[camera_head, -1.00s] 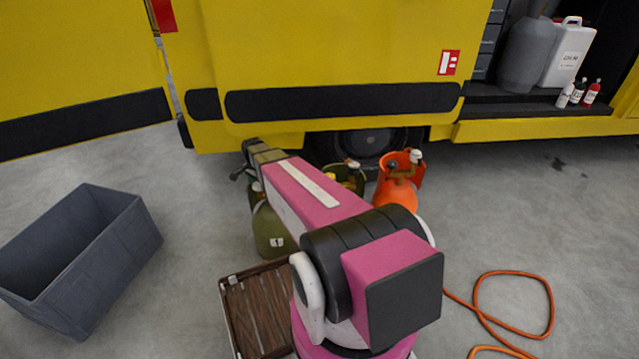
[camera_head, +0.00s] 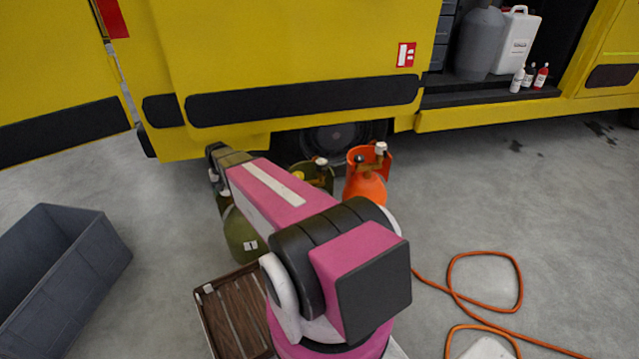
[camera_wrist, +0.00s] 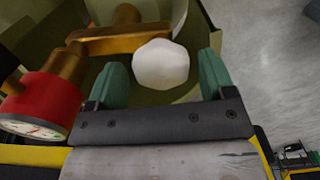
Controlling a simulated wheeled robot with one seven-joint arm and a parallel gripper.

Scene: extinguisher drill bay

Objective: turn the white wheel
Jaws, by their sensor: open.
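In the wrist view a white wheel (camera_wrist: 161,65) sits on a brass valve (camera_wrist: 115,43) inside an olive-green collar. My gripper (camera_wrist: 161,78) is open, its two green fingers to the left and right of the wheel with small gaps visible; contact cannot be made out. A red gauge (camera_wrist: 42,105) is left of the valve. In the head view my arm reaches over the left green cylinder (camera_head: 243,236) and hides its top. Another green cylinder (camera_head: 321,176) has a white knob, and an orange cylinder (camera_head: 366,188) has a white wheel.
A yellow truck (camera_head: 300,50) stands behind the cylinders. A grey crate (camera_head: 105,262) is at left, a brown slatted crate (camera_head: 236,315) in front. An orange hose (camera_head: 519,290) lies at right. The grey floor at right is otherwise mostly clear.

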